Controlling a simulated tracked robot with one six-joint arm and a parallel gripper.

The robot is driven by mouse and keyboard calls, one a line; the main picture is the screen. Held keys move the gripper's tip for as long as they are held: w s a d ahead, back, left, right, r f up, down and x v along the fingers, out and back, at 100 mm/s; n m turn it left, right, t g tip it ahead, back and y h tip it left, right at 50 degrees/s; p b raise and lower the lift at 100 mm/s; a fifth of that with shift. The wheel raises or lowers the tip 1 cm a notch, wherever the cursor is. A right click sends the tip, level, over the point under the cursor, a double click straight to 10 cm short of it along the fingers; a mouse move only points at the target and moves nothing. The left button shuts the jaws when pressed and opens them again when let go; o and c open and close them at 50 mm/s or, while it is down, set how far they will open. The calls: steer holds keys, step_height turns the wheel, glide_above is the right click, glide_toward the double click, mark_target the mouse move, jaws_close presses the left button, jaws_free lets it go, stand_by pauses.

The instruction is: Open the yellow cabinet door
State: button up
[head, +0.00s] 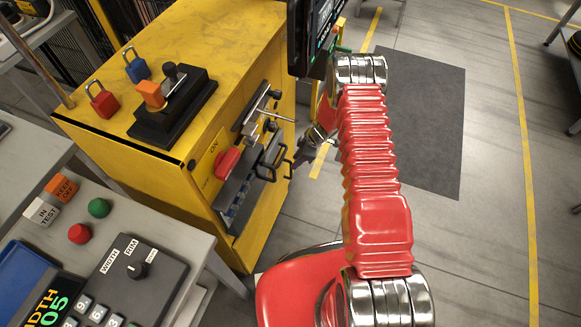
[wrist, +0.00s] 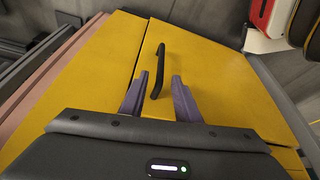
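The yellow cabinet (head: 150,165) stands at the left in the head view. In the wrist view its yellow door (wrist: 205,70) fills the middle, with a dark seam along its left edge; it looks shut. A black bar handle (wrist: 158,70) stands on the door. My gripper (wrist: 160,77) is open, with one purple-grey finger on each side of the handle's lower part. I cannot tell whether either finger touches it. In the head view my gripper (head: 303,153) is small and partly hidden beside the cabinet's front.
A red rotary switch (head: 227,160) and black loop handles (head: 270,160) stick out from the cabinet's front. Red (head: 102,100) and blue (head: 136,66) padlocks lie on top. A grey control desk (head: 150,232) is at lower left. Floor with a dark mat (head: 430,120) is clear at right.

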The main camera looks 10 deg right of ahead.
glide_above(291, 177)
steer(key=shift+w+f, duration=0.2)
steer(key=shift+f, duration=1.4)
steer(key=shift+w+f, duration=0.2)
steer(key=shift+f, duration=1.35)
steer(key=shift+c, duration=0.5)
jaws_close()
